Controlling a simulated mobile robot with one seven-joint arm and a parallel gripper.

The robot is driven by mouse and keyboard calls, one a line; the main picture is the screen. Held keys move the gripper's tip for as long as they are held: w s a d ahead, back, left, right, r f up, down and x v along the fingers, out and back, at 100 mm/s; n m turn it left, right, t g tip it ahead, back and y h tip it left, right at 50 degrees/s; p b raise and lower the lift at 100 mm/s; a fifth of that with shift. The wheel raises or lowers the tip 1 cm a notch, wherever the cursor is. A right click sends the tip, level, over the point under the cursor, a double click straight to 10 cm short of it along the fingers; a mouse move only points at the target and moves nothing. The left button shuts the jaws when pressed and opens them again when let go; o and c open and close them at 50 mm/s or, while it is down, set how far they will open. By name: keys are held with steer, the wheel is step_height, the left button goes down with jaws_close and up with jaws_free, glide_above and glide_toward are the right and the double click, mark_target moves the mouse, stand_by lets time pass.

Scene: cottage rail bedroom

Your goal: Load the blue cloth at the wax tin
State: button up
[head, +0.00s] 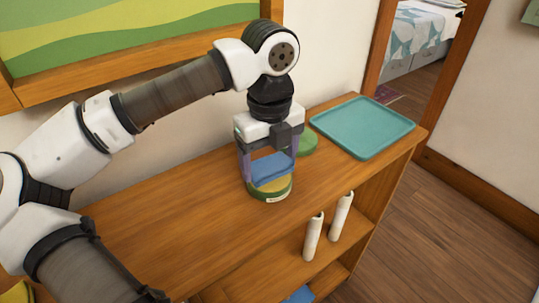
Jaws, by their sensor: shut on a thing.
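My gripper (267,172) points straight down over the wooden shelf top. It is shut on the blue cloth (272,167), a flat folded blue piece between its fingers. The cloth is right at the open top of the wax tin (273,194), a low round tin with a yellowish top and a green side with a pale label. I cannot tell whether the cloth touches the wax. A green round thing (308,145), perhaps a lid, lies behind and to the right, partly hidden by my gripper.
A teal tray (363,126) lies on the right end of the shelf top (180,217). Something blue (299,294) shows lower down. The shelf top in front of the tray is clear. A green picture hangs behind.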

mark_target(270, 161)
steer(key=shift+f+b, duration=0.6)
steer(key=shift+b, duration=0.25)
stand_by(2.4)
steer(key=shift+r+p, duration=1.95)
steer(key=shift+r, duration=1.65)
steer(key=shift+f, duration=0.1)
